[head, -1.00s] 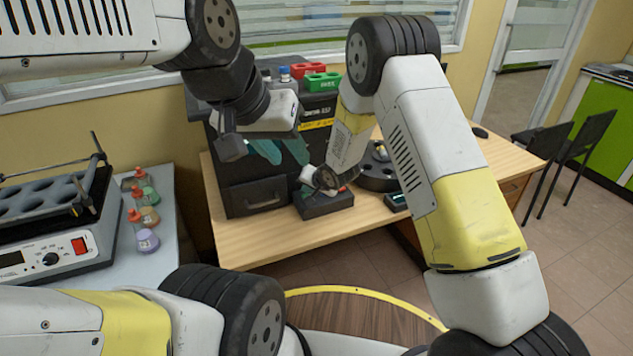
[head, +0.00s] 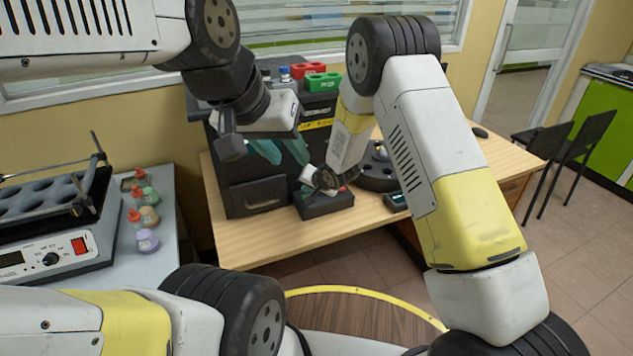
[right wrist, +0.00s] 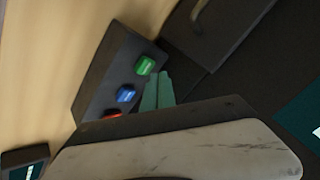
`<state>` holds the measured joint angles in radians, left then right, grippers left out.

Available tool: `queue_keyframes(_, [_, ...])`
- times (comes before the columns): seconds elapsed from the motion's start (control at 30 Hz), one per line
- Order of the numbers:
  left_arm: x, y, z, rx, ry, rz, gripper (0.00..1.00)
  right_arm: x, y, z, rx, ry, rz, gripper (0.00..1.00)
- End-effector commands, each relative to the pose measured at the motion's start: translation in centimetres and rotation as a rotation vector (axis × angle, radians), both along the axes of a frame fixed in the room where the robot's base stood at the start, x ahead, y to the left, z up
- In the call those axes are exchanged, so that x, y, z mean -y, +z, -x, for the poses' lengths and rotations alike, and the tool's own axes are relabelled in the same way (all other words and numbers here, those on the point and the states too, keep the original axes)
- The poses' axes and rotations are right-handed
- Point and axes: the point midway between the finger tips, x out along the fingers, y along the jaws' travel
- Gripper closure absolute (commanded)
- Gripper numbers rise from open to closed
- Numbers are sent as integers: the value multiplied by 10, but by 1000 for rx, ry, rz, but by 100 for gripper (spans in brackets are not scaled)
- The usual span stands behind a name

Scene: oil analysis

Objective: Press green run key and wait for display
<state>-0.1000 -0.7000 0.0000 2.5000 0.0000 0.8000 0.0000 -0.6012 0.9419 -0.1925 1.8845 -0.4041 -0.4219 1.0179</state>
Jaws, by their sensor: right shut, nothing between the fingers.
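The green key (right wrist: 145,65) is at the upper end of a row on a black key box (right wrist: 105,70) in the right wrist view. A blue key (right wrist: 126,94) and a red key (right wrist: 111,115) follow below it. My right gripper (right wrist: 158,76) is shut and empty, its teal fingertips right beside the green key; I cannot tell whether they touch it. In the head view, the key box (head: 326,205) stands before the dark analyser (head: 258,192), with my right wrist over it hiding the keys. My left gripper (head: 283,152) is open and empty before the analyser.
Red and green racks (head: 320,82) sit on the analyser. A dark round carousel (head: 378,175) and a small device with a screen (head: 396,201) stand to the right on the wooden table (head: 255,250). A heater block (head: 50,235) and several small bottles (head: 147,240) are at left.

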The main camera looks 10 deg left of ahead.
Motion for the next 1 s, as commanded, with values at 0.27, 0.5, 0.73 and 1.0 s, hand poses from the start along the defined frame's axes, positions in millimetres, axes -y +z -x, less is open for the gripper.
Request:
queue_keyframes(0.27, [0,0,0,0,0,0,64,0,0,0,0,0,0,100])
queue_keyframes(0.5, [0,0,0,0,0,0,64,0,-1,0,0,0,0,100])
queue_keyframes(0.73, [0,0,0,0,0,0,64,1,-7,0,-1,-1,0,100])
queue_keyframes(1.0, [0,0,0,0,0,0,64,0,-8,0,0,0,0,100])
